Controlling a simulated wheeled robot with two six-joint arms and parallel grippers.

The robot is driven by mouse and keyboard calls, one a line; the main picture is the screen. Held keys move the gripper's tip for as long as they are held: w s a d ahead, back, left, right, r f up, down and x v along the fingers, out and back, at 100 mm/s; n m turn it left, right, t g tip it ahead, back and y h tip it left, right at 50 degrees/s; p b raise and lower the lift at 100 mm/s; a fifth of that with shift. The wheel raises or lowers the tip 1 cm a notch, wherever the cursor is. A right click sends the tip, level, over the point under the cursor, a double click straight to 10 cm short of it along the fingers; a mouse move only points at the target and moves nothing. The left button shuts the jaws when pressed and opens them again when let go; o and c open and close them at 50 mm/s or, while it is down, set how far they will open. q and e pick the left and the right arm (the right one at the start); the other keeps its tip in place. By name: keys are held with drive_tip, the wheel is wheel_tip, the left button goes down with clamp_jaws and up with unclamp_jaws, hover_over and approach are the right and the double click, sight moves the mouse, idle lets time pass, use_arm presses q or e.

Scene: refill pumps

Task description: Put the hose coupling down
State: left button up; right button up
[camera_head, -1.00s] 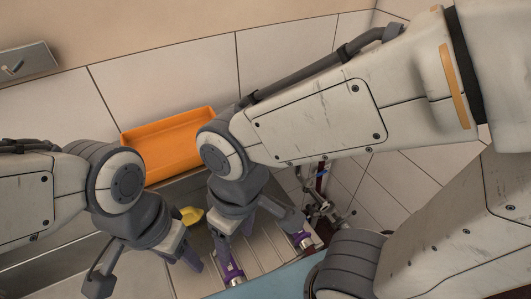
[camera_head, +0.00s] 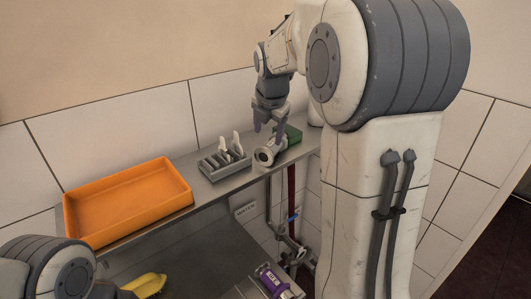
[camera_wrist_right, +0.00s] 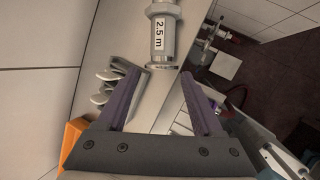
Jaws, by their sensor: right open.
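The hose coupling (camera_head: 266,155) is a grey metal cylinder with a ring-shaped end, lying on the narrow grey shelf in the head view. In the right wrist view the coupling (camera_wrist_right: 163,35) shows a white label reading "2.5 m". My right gripper (camera_head: 270,126) is just above and beside it, pointing down. In the right wrist view the gripper's (camera_wrist_right: 160,80) two purple fingers are spread apart with nothing between them, and the coupling lies beyond their tips. My left arm shows only at the bottom left of the head view, and its gripper is out of frame.
The shelf also bears an orange tray (camera_head: 128,204), a grey rack (camera_head: 225,165) with white pieces upright in it, and a green object (camera_head: 291,134) by the right gripper. Below are a yellow object (camera_head: 146,284), a purple-banded fitting (camera_head: 272,281) and wall pipes (camera_head: 291,236).

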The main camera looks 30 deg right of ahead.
sight(271, 146)
drive_tip(key=shift+w+d+n, duration=0.1)
drive_tip(key=shift+d+n, duration=0.2)
drive_tip(key=shift+d, duration=0.5)
drive_tip(key=shift+w+d+f, duration=0.15)
drive_tip(key=shift+d+f, duration=0.05)
drive_tip(key=shift+f, duration=0.1)
drive_tip(key=p+x, duration=0.1)
drive_tip(key=x, duration=0.3)
drive_tip(key=shift+f, duration=0.1)
drive_tip(key=p+x, duration=0.2)
drive_tip(key=x, duration=0.2)
drive_tip(key=shift+w+p, duration=0.25)
drive_tip(key=shift+p, duration=0.15)
drive_tip(key=shift+w+d+f, duration=0.15)
drive_tip(key=shift+w+f, duration=0.15)
drive_tip(key=shift+f, duration=0.25)
drive_tip(key=shift+r, duration=0.1)
clamp_jaws()
